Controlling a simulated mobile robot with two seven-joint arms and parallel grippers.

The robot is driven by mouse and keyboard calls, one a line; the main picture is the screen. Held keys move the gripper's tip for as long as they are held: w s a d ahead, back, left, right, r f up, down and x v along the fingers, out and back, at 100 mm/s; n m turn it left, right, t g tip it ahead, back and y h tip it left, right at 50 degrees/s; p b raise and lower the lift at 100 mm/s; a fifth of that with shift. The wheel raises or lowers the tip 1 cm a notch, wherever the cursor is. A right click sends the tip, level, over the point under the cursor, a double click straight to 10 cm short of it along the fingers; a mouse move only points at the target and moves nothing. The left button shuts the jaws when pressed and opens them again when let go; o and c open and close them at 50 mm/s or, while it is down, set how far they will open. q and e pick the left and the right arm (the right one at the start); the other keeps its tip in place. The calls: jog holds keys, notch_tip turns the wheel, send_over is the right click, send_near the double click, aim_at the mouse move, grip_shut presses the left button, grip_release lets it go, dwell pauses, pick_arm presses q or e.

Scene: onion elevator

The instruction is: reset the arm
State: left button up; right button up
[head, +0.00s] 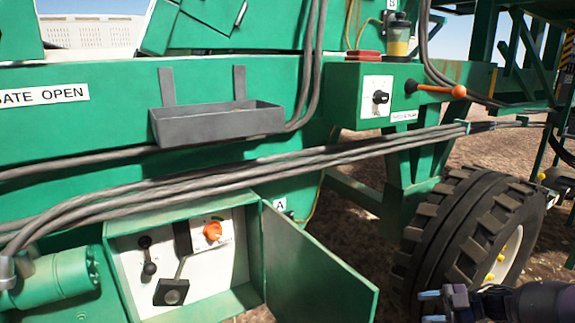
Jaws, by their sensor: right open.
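My right gripper (430,307) is at the lower right edge of the head view, in front of the big black tyre. Its two bluish fingertips point left and stand apart, with nothing between them. It is to the right of the open green door (315,275) and apart from it. Most of my right arm is outside the picture. My left gripper does not show.
A green control box (130,275) stands open, with a black-knobbed lever (148,262) and an orange knob (212,231). Grey hoses (300,165) cross above it. A grey tray (218,123), an orange-tipped lever (435,89) and a tyre (465,230) are nearby.

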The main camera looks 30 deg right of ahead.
jog(key=s+a+f+m+t+h, duration=0.1)
jog(key=a+f+h, duration=0.15)
jog(key=a, duration=0.35)
jog(key=s+a+f+t+h, duration=0.1)
jog(key=a+f, duration=0.3)
jog(key=a, duration=0.2)
jog(key=s+a+m+h, duration=0.4)
jog(key=s+a, duration=0.7)
jog(key=a, duration=0.4)
jog(key=s+a+r+m+g+h, duration=0.1)
jog(key=s+a+r+m+h, duration=0.15)
jog(key=s, duration=0.45)
jog(key=s+a+r+m+h, duration=0.1)
jog(key=s+a+r+m, duration=0.1)
jog(key=s+r+m, duration=0.35)
pick_arm(q)
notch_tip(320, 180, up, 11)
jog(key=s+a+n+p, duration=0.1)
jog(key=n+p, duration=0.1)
jog(key=p, duration=1.6)
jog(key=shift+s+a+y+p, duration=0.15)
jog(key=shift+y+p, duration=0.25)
pick_arm(e)
notch_tip(320, 180, up, 9)
jog(key=s+d, duration=0.1)
jog(key=s, duration=0.1)
jog(key=shift+s+d+m+h, duration=0.3)
jog(key=shift+s+d+h, duration=0.05)
jog(key=shift+h, duration=0.05)
